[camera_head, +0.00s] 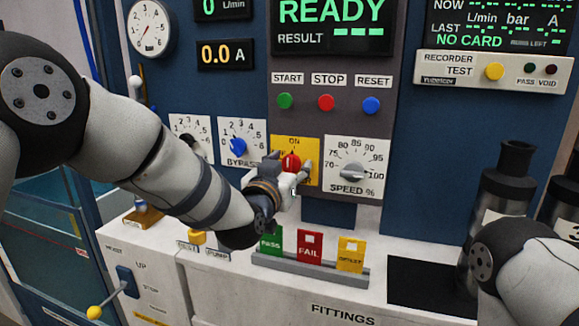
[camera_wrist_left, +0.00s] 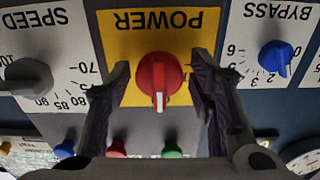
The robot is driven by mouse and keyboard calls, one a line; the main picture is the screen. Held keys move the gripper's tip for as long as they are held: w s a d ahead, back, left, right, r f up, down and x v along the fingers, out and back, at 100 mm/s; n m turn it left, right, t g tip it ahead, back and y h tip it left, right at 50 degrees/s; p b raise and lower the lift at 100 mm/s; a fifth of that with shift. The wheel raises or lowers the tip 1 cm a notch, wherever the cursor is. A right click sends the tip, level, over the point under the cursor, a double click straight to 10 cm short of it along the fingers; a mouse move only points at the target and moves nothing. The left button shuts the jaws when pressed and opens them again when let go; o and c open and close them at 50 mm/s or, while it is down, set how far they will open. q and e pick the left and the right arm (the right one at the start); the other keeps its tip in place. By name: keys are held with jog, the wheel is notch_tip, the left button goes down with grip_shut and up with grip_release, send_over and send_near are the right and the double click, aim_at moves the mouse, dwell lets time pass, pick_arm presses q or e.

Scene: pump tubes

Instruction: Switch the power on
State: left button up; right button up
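The red power knob (camera_head: 291,163) is on a yellow plate (camera_head: 311,150) with "ON" printed near its top. In the left wrist view, which is upside down, the knob (camera_wrist_left: 158,78) sits below the word POWER. Its white mark is toward the side of the coloured buttons. My left gripper (camera_wrist_left: 160,68) is open, with one finger on each side of the knob and a visible gap at both. In the head view my left gripper (camera_head: 290,172) is in front of the plate and hides its lower left part. My right gripper is out of view.
The blue bypass knob (camera_head: 238,146) is left of the plate and the grey speed knob (camera_head: 353,172) is right of it. Green (camera_head: 285,101), red (camera_head: 326,102) and blue (camera_head: 372,105) buttons are above. Coloured cards (camera_head: 310,245) stand in a rack below. The display (camera_head: 333,22) reads READY.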

pick_arm(q)
jog(key=v, duration=1.2)
